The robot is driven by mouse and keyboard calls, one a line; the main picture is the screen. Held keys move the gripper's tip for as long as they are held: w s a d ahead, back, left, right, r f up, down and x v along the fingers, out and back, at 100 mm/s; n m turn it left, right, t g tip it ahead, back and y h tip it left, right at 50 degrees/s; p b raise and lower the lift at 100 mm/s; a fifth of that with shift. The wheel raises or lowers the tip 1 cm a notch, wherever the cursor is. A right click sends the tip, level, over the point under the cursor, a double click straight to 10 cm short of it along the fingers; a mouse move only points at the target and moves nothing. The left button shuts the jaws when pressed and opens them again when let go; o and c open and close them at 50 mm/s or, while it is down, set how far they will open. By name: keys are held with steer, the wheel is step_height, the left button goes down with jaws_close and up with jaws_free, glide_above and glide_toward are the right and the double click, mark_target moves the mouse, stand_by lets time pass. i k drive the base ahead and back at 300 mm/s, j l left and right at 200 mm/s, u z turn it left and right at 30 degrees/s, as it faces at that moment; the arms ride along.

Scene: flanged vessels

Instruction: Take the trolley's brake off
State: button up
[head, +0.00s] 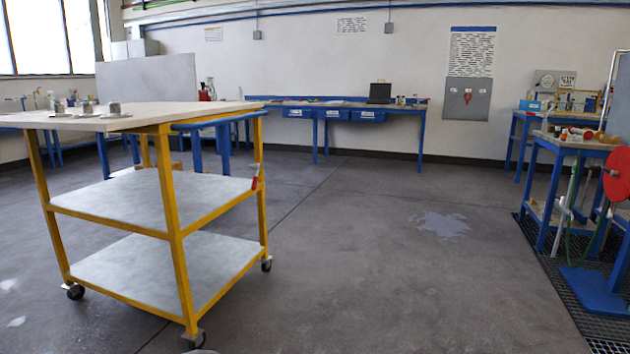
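The trolley (181,272) stands at the left of the head view. It has a yellow frame, two grey shelves, a pale top and a blue bar (218,121) along its right end. A small red lever-like part (255,182) with a pale upper piece sits on the right rear post, near the upper shelf; it hangs roughly upright. I cannot tell for certain that it is the brake, or its setting. Castors show at the front (195,340), left (75,292) and right (266,264); the fourth is hidden. My gripper is not in view.
Several small metal pieces (87,107) sit on the trolley's top. Floor (380,260) right of the trolley is open, with a pale patch (440,224). A blue bench (422,130) lines the back wall. At right stand a blue-legged table (557,190), a red disc (618,173) and floor grating (568,290).

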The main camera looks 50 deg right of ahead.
mark_target(256, 179)
steer(key=i+l+z, duration=0.15)
steer(key=z, duration=0.25)
steer(key=i+l+z, duration=0.1)
steer(key=i+z, duration=0.2)
steer(key=z, duration=0.15)
steer(key=i+z, duration=0.2)
steer(key=z, duration=0.2)
steer(key=i+j+z, duration=0.15)
steer(key=i, duration=0.65)
steer(key=i+l, duration=0.1)
steer(key=i, duration=0.3)
steer(key=i+l+u, duration=0.15)
steer(key=i, duration=0.2)
steer(key=i+l, duration=0.1)
steer(key=i, duration=0.3)
